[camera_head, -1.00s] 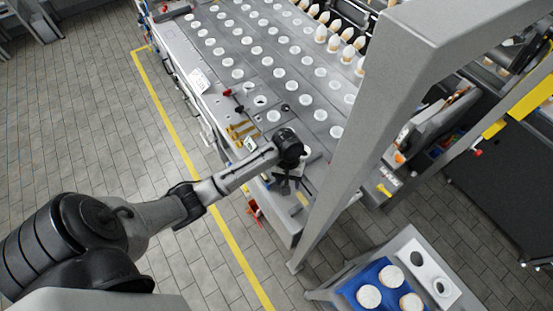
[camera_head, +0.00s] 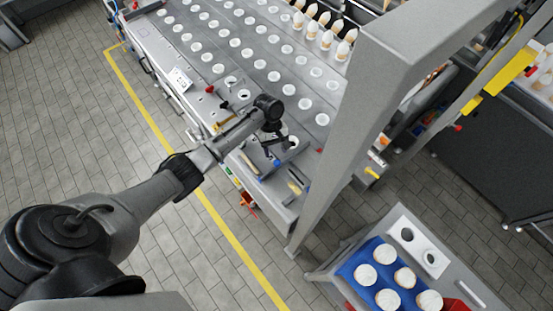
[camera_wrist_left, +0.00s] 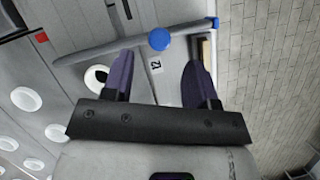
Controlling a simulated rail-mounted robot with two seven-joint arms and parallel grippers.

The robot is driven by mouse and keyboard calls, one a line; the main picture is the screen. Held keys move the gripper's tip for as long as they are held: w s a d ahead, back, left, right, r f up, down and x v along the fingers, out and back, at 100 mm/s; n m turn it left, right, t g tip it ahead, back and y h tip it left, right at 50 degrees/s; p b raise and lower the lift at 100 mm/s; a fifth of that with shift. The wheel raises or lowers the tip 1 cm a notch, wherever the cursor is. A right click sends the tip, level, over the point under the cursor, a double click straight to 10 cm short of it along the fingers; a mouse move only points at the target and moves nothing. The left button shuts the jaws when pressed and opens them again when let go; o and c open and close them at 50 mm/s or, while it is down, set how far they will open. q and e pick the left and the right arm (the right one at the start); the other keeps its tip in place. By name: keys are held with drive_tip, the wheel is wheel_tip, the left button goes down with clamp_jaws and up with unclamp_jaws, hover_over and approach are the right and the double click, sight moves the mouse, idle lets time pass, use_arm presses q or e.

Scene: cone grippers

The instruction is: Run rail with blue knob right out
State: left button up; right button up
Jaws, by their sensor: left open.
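The rail with the blue knob shows best in the left wrist view: a thin grey bar (camera_wrist_left: 110,48) lying slantwise across the top, with a round blue knob (camera_wrist_left: 159,39) along it and a blue right end. My left gripper (camera_wrist_left: 160,78) has its two dark fingers spread, one on each side of the knob in the picture, with nothing between them. The bar lies beyond the fingertips, and I cannot tell the exact gap. In the head view my left gripper (camera_head: 276,145) hangs over the near end of the machine, and the blue knob (camera_head: 277,163) shows just below it.
The machine top (camera_head: 250,60) carries rows of white round cups. A red knob (camera_head: 210,89) stands near its left edge. A grey post (camera_head: 335,140) rises close to the right of my gripper. A blue tray (camera_head: 350,268) with round white-topped items stands at lower right.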

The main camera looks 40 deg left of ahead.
sight(277, 162)
use_arm(q)
drive_tip(key=shift+x, duration=2.7)
clamp_jaws()
